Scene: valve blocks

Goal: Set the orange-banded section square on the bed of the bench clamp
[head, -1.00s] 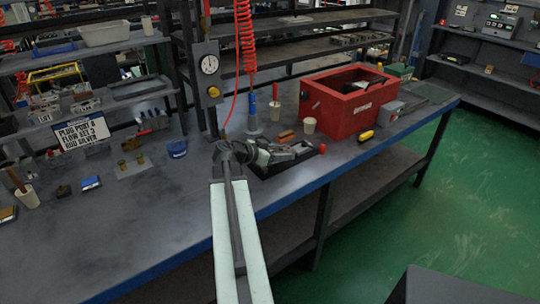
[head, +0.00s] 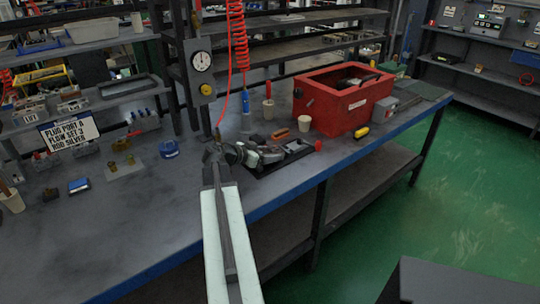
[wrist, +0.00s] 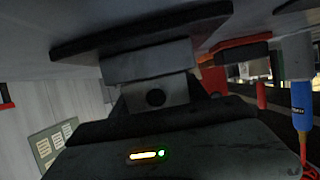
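The bench clamp (head: 297,148), dark with a red knob at its right end, lies near the front edge of the bench. My gripper (head: 262,156) is low over its left part and hides much of it. In the wrist view, a pale grey block (wrist: 150,62) sits under a dark flat plate (wrist: 90,42) in the dim centre. I cannot tell whether the block is the section or part of the clamp. No orange band can be made out on it. My fingertips are not clear in either view, so their opening cannot be told.
A red box (head: 325,110) stands right of the clamp, with a pale cup (head: 304,124) and a yellow item (head: 362,132) near it. A sign (head: 68,133) and small parts are left. The bench's front left is clear.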

